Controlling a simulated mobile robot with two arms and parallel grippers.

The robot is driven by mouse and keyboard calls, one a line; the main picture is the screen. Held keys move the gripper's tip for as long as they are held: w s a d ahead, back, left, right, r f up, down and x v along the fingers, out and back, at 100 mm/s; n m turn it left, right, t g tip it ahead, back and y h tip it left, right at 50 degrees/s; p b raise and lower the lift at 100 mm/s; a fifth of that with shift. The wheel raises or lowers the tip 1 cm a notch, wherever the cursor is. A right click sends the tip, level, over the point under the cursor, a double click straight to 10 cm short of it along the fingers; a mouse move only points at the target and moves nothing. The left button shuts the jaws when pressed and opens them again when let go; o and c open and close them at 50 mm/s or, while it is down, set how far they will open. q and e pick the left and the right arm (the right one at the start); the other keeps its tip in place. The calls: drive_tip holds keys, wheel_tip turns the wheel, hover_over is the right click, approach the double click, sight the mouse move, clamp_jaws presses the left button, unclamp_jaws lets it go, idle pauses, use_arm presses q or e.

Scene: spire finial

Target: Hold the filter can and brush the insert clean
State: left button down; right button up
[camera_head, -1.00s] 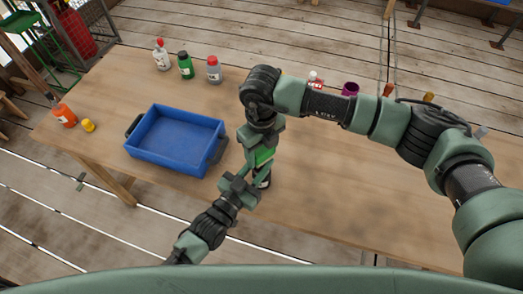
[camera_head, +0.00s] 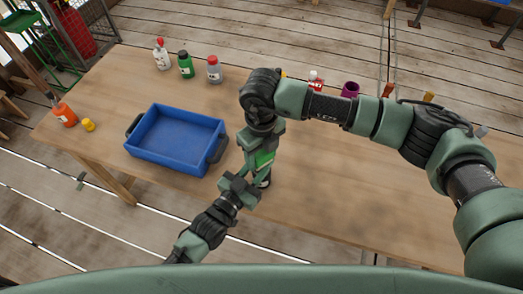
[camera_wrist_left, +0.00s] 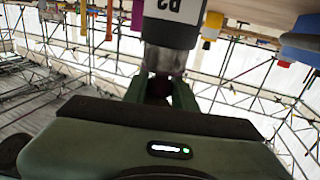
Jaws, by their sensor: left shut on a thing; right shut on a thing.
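The filter can (camera_wrist_left: 172,28), with a dark band and a pale label, shows large at the top of the left wrist view. My left gripper (camera_wrist_left: 160,92) is shut on it at its narrower grey end. In the head view the can (camera_head: 264,181) is a small dark and white patch beside my left gripper (camera_head: 250,180), mostly hidden. The bristles and the insert cannot be made out.
A blue tray (camera_head: 180,140) stands empty left of my grippers. Several bottles (camera_head: 186,65) stand along the table's back edge. An orange bottle (camera_head: 64,115) and a yellow piece (camera_head: 88,125) are at the left. A purple cup (camera_head: 350,90) stands behind my right arm. The table (camera_head: 340,190) is clear at front right.

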drive_tip(key=shift+w+d, duration=0.1)
drive_tip(key=shift+w, duration=1)
drive_tip(key=shift+c, duration=1.3)
drive_tip(key=shift+s, duration=1.15)
drive_tip(key=shift+w+f, duration=0.1)
drive_tip(key=shift+w, duration=1.05)
drive_tip(key=shift+c, duration=0.8)
drive_tip(key=shift+s, duration=1.15)
drive_tip(key=shift+w, duration=1.2)
clamp_jaws()
drive_tip(key=shift+s, duration=0.6)
